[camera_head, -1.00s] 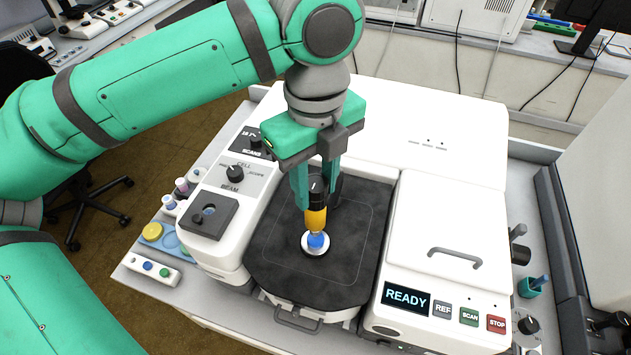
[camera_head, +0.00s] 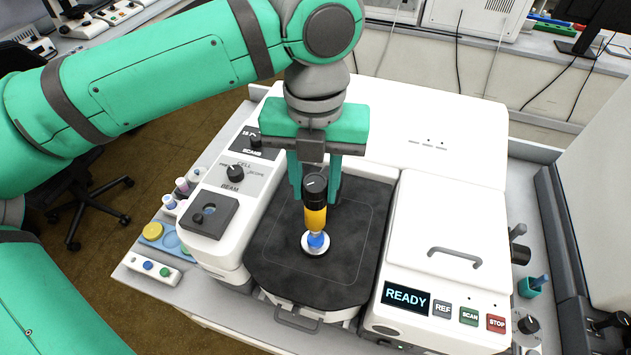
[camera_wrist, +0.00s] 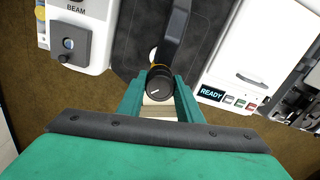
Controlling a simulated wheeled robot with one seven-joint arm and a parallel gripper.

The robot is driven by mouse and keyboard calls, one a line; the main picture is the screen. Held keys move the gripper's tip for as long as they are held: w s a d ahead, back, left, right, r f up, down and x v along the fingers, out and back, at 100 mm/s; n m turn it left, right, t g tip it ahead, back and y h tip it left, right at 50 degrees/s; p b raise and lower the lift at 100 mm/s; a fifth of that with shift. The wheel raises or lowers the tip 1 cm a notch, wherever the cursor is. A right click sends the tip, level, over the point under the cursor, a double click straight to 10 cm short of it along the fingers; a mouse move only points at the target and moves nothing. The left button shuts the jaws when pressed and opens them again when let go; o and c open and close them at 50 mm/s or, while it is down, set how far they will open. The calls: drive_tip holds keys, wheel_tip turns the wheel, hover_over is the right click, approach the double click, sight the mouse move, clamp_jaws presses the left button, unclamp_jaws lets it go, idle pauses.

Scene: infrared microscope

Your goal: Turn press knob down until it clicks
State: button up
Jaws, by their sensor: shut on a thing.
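The press knob (camera_head: 316,185) is a black ribbed cap with a white mark on its top. It sits above a yellow collar (camera_head: 315,217) and a blue tip (camera_head: 317,241) over a round silver disc (camera_head: 306,246) on the dark stage. My gripper (camera_head: 315,180) comes down from above and behind, its green fingers shut on the knob from both sides. In the wrist view the knob's top (camera_wrist: 160,88) shows between the two fingertips, its white mark slanted. The dark press arm behind the knob is partly hidden by my gripper in the head view.
The dark stage (camera_head: 280,270) has free room around the disc. A white housing with a READY screen (camera_head: 407,297) and buttons stands to the right. A panel with the BEAM knob (camera_head: 236,173) and a sample holder (camera_head: 208,216) is at the left.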

drive_tip(key=m, duration=0.4)
drive_tip(key=shift+m, duration=0.3)
drive_tip(key=m, duration=0.3)
drive_tip(key=shift+m, duration=0.4)
drive_tip(key=m, duration=0.7)
drive_tip(key=shift+w, duration=0.1)
drive_tip(key=m, duration=0.4)
drive_tip(key=shift+m, duration=0.3)
drive_tip(key=m, duration=0.3)
drive_tip(key=shift+m, duration=0.3)
drive_tip(key=m, duration=0.3)
drive_tip(key=shift+m, duration=2.1)
